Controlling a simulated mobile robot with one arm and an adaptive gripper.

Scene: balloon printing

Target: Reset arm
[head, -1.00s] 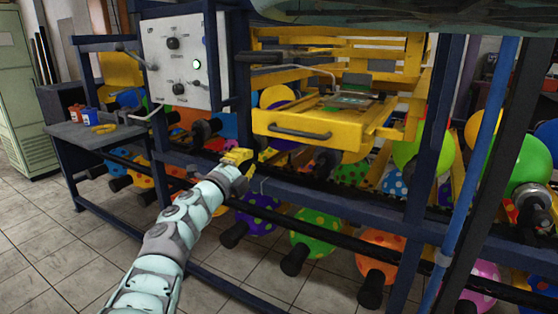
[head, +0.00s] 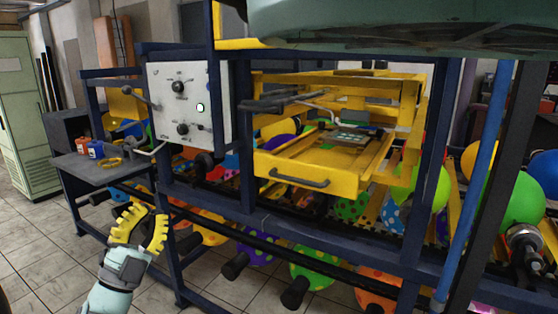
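My gripper (head: 143,216) shows at the lower left of the head view, with yellow ribbed fingers pointing up. The fingers are spread apart with nothing between them. It is in front of the balloon printing machine's dark blue frame (head: 240,220) and touches nothing that I can see.
A yellow drawer (head: 300,176) with a dark handle sticks out of the machine. A white control panel (head: 185,125) with knobs and a lit button is at left. A grey side table (head: 95,165) holds small containers. Balloons hang below. Tiled floor is clear at lower left.

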